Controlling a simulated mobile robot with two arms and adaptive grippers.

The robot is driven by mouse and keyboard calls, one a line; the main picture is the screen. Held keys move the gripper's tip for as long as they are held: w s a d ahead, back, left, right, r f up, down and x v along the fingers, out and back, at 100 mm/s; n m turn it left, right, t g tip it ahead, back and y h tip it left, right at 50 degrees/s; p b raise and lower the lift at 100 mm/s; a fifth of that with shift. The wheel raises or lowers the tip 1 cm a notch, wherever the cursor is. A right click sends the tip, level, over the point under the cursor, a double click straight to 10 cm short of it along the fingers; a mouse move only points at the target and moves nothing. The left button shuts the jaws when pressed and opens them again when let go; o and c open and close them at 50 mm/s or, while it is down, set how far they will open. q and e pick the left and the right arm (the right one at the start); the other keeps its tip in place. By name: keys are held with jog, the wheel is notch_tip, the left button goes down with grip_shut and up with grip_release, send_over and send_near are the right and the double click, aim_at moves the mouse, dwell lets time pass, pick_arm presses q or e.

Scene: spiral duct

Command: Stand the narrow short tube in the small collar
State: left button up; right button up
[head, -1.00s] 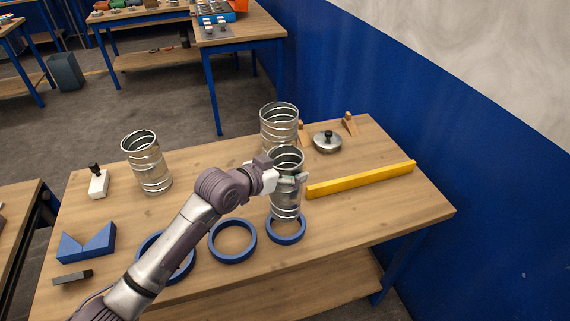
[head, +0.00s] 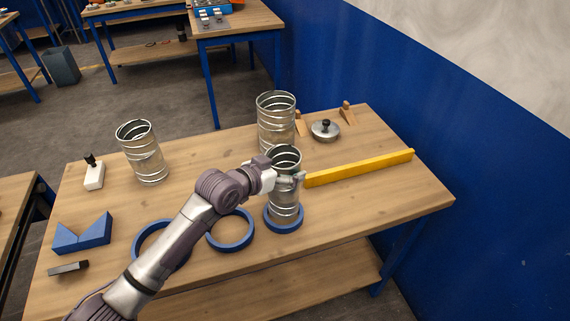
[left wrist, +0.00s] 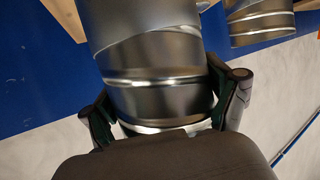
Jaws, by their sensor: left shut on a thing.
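The narrow short tube (head: 285,190), a ribbed metal cylinder open at the top, stands about upright in the head view. My left gripper (head: 291,180) is shut on its upper part, with the arm reaching in from the left. The tube's lower end is at the small blue collar (head: 284,228), which shows around its base; whether it rests on the table is hidden. In the left wrist view, the tube (left wrist: 155,85) sits between both fingers of my left gripper (left wrist: 165,105). My right gripper is not in view.
A larger tube (head: 276,112) stands close behind, another (head: 146,160) at left. Two bigger blue rings (head: 231,246) (head: 140,235) lie left of the small collar, one partly behind my arm. A yellow bar (head: 360,168), lidded disc (head: 325,130) and blue V-block (head: 84,235) are on the table.

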pick_arm(q)
jog(key=shift+f+b, duration=1.3)
jog(key=shift+f, duration=0.9)
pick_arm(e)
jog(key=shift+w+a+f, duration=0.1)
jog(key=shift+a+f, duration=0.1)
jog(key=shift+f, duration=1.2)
pick_arm(q)
jog(key=o, duration=1.6)
jog(key=shift+c, duration=0.2)
jog(key=shift+f, duration=0.1)
jog(key=shift+a, duration=0.1)
jog(key=v, duration=1.2)
